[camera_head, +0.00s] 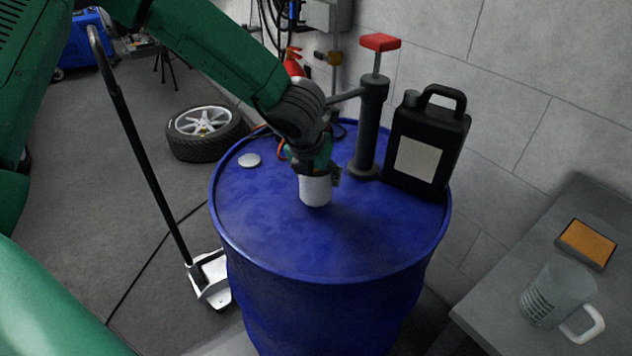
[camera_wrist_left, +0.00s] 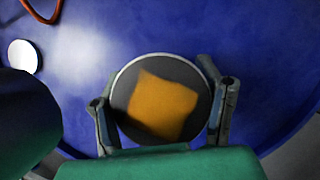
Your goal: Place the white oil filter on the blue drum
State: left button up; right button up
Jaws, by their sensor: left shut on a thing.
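The white oil filter (camera_head: 316,190) is upright at the blue drum's top, near its middle. In the head view its lower end seems to meet the drum top, but I cannot tell whether it bears on it. The blue drum (camera_head: 270,215) stands upright in the middle of the view. My left gripper (camera_head: 316,172) is shut on the filter from above. In the left wrist view the filter's round dark end with an orange patch (camera_wrist_left: 160,102) lies between the two fingers (camera_wrist_left: 165,105). My right gripper is not in view.
A black jug (camera_head: 428,145) and a hand pump with a red handle (camera_head: 369,125) stand at the drum's back right. A small white cap (camera_head: 250,160) lies on the drum's left. A grey table (camera_head: 500,300) with a clear measuring jug (camera_head: 555,295) is at right. The drum's front is clear.

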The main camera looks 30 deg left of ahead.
aim_at(323, 186)
pick_arm(q)
notch_tip(323, 186, down, 3)
jog(key=shift+d+r, duration=0.1)
jog(key=shift+r, duration=0.1)
jog(key=shift+d+r, duration=0.2)
jog(key=shift+d, duration=0.8)
jog(key=shift+d+f, duration=0.1)
jog(key=shift+f+b, duration=0.15)
jog(key=shift+b, duration=0.2)
jog(key=o, duration=1.4)
jog(key=shift+a, duration=0.4)
jog(key=shift+a+f, duration=0.2)
jog(key=shift+a, duration=0.45)
jog(key=shift+d+r, duration=0.15)
jog(key=shift+d, duration=0.4)
jog(key=shift+d+r, duration=0.2)
jog(key=shift+p+v, duration=1.05)
jog(key=shift+v, duration=5)
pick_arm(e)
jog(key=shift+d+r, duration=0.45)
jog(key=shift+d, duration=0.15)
